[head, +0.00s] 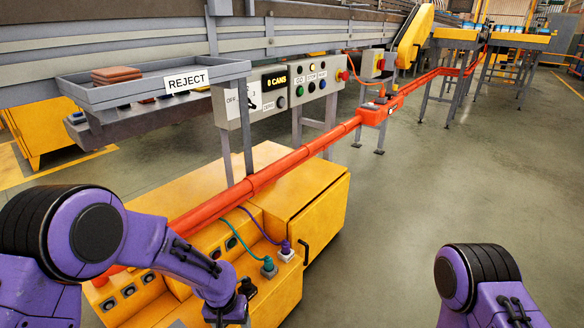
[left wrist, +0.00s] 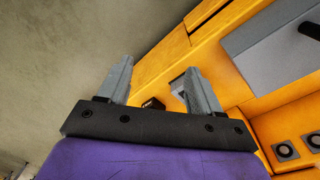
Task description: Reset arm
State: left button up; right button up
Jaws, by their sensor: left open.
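My left arm, purple with black joints, reaches in from the left in the head view. It bends down over the front of a yellow cabinet (head: 310,205). In the left wrist view my left gripper (left wrist: 155,85) is open, its two grey fingers apart with nothing held between them. The yellow cabinet's face (left wrist: 150,75) lies beyond the fingers. In the head view only the dark purple arm of my right side shows at the lower right; its gripper is out of the picture.
An orange-red rail (head: 250,185) runs diagonally above the cabinet. Green and purple cables with plugs (head: 268,265) sit on the cabinet near my left arm. A grey REJECT tray (head: 150,85) and a control panel (head: 285,85) stand behind. The floor at right is clear.

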pick_arm(q)
jog(key=s+a+f+n, duration=0.2)
jog(key=s+f, duration=0.5)
jog(key=s+a+f+n+t+y, duration=0.1)
jog(key=s+a+f+n+y, duration=0.15)
jog(key=s+a, duration=0.5)
jog(key=s+a+f+n+t+y, duration=0.1)
jog(key=s+a+n+t, duration=0.3)
jog(key=s, duration=0.7)
notch_tip(320, 180, up, 26)
jog(key=a+m+g+p, duration=0.1)
jog(key=g+p, duration=0.1)
jog(key=p, duration=2.3)
jog(key=shift+s+a+y, duration=0.35)
jog(key=shift+s+a, duration=0.05)
jog(key=shift+s, duration=0.05)
